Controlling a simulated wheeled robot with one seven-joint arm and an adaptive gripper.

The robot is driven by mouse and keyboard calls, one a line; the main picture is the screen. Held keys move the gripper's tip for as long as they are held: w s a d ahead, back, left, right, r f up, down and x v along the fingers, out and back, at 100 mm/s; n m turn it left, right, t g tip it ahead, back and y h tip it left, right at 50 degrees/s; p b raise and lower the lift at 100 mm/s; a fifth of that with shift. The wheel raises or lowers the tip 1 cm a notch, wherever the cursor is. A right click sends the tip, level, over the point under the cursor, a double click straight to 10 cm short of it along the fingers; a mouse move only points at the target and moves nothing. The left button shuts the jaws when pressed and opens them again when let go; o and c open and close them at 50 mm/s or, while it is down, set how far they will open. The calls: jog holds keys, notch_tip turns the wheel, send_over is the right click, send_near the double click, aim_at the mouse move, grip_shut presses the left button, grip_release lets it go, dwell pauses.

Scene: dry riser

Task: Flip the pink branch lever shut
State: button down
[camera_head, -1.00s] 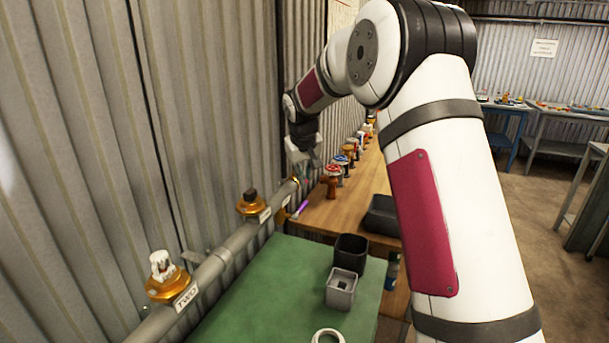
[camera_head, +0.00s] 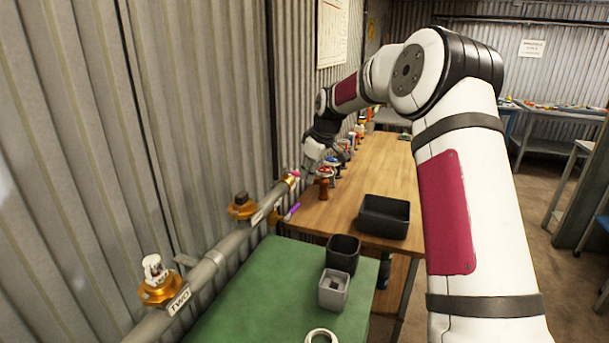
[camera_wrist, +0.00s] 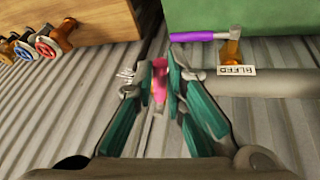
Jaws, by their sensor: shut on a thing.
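The pink branch lever (camera_wrist: 158,82) stands between the teal fingers of my gripper (camera_wrist: 157,68) in the wrist view. The fingers are shut on it and cover its sides. In the head view, a small bit of the pink lever (camera_head: 295,174) shows at the far end of the pipe, just below my gripper (camera_head: 308,166). The fingertips are hard to make out there. How far the lever is turned is not clear.
A purple lever (camera_wrist: 199,36) sits near the BLEED label (camera_wrist: 237,70); it also shows in the head view (camera_head: 292,211). The pipe (camera_head: 228,244) runs along the corrugated wall. Several valves with handwheels stand along the wooden bench (camera_head: 350,205), beside a black tray (camera_head: 384,216).

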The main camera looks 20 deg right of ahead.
jog(key=shift+w+d+n+y+b, duration=0.4)
jog(key=shift+d+n, duration=0.15)
jog(key=shift+n, duration=0.15)
jog(key=shift+w+d+n+y+b, duration=0.3)
jog(key=shift+d+n, duration=0.2)
jog(key=shift+n, duration=0.2)
jog(key=c, duration=1.6)
grip_release()
jog(key=shift+c, duration=0.2)
jog(key=v, duration=1.2)
jog(key=shift+w, duration=0.2)
jog(key=shift+r, duration=0.1)
